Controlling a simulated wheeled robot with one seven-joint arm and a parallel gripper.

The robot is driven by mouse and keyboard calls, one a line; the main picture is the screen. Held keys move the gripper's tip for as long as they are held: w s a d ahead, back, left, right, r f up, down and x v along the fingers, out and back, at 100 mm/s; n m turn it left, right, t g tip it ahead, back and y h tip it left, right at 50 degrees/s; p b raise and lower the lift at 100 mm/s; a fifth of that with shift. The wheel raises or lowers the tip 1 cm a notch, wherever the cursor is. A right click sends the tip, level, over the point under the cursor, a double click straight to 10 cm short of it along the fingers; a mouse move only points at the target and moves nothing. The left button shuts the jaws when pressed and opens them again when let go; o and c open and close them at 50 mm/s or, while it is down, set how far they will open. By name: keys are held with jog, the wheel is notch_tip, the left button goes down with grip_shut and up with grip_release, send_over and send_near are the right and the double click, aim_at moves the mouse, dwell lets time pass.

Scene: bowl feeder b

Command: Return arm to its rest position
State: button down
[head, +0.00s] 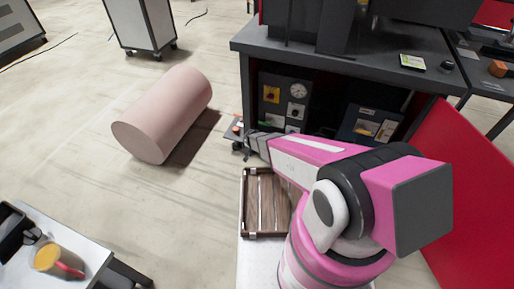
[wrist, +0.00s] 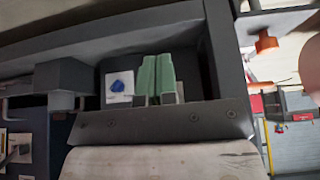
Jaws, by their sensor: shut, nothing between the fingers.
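My pink arm reaches from the lower right of the head view toward the dark workbench (head: 330,50), and its grey wrist end is beside the bench's left edge. My gripper (wrist: 158,58) shows in the wrist view as two green fingers side by side, shut with nothing between them. Behind the fingers is a dark surface with a white plate and a blue knob (wrist: 121,84). In the head view the fingertips are too small to make out.
A wooden tray (head: 244,205) lies below my arm. A pink cylinder (head: 160,115) lies on the floor at the left. A red panel (head: 470,180) stands at the right. A side table with a yellow cup (head: 50,258) is at the lower left. Open floor lies between.

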jog(key=s+d+r+n+g, duration=0.1)
jog(key=s+d+r, duration=0.3)
jog(key=r, duration=0.7)
jog(key=s+d+r+n+g+y, duration=0.1)
jog(key=s+d+r+g, duration=0.1)
jog(key=s+d+r, duration=0.3)
jog(key=s+d+r+n+g+y, duration=0.1)
jog(key=s+d+r, duration=0.3)
jog(key=d+r, duration=0.5)
notch_tip(320, 180, up, 8)
jog(key=shift+s+d+n+g, duration=0.35)
jog(key=shift+n+g, duration=0.15)
jog(key=shift+g, duration=0.1)
